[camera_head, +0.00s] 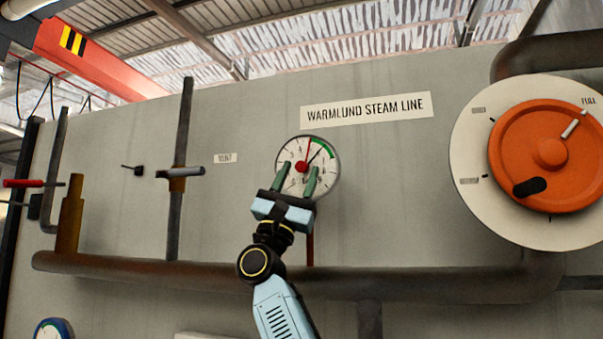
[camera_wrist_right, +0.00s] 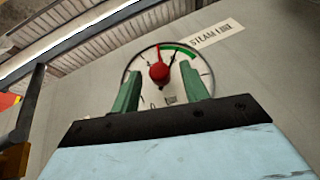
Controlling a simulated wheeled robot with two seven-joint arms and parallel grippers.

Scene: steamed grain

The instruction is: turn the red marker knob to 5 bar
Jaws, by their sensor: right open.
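The round white gauge (camera_head: 327,181) is on the grey wall panel, below the "Warmlund Steam Line" sign. The red marker knob (camera_head: 301,167) is at its centre, with a thin red pointer going up. A black needle points up and right, towards a green band at the upper right. My right gripper (camera_head: 295,178) is in front of the lower half of the gauge, its green fingers open. In the wrist view the red knob (camera_wrist_right: 159,72) shows between and beyond the fingertips, with no visible contact. The fingers hide some of the lower dial. My left gripper is not in view.
A large orange handwheel (camera_head: 552,153) on a white disc is at the right. A thick brown pipe (camera_head: 200,274) runs along the wall below the gauge. A valve handle (camera_head: 180,172) and the sign (camera_head: 366,109) are nearby.

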